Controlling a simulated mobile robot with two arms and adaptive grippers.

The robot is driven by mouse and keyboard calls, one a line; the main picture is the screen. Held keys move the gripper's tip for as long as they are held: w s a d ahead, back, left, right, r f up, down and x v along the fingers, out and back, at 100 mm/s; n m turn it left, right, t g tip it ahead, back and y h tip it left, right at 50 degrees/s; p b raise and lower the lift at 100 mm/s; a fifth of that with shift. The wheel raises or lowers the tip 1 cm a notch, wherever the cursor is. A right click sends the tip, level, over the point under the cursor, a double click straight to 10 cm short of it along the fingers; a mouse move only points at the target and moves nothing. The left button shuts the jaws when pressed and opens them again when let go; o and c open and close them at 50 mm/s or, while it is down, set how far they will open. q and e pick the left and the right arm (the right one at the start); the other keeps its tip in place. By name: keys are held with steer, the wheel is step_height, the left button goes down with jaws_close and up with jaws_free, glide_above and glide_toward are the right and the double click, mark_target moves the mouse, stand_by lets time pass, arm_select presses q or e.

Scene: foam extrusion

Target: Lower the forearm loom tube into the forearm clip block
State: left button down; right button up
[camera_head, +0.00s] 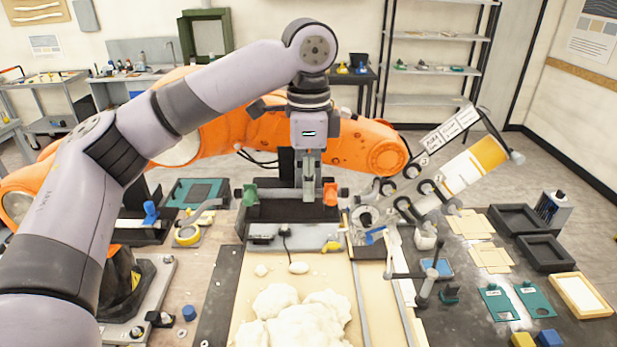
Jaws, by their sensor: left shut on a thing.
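My left gripper (309,182) points straight down at the middle of the view, below its dark wrist. It is shut on a thin grey horizontal bar, which I take to be the forearm loom tube (287,195). The bar runs level between a green piece (250,195) on the left and an orange piece (330,193) on the right. A dark block (285,214) lies below the bar; I cannot tell if it is the forearm clip block, or if the bar touches it. My fingers hide part of the bar. My right gripper is not in view.
An orange robot arm (368,145) crosses behind my gripper. A tilted rack with a white and yellow panel (462,172) stands to the right. White foam (295,315) lies on the bench in front. Dark trays (515,220) and teal cards (500,303) lie at right.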

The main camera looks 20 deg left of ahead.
arm_select(q)
steer(key=shift+f, duration=0.8)
steer(key=c, duration=1.5)
jaws_free()
step_height(320, 180, up, 12)
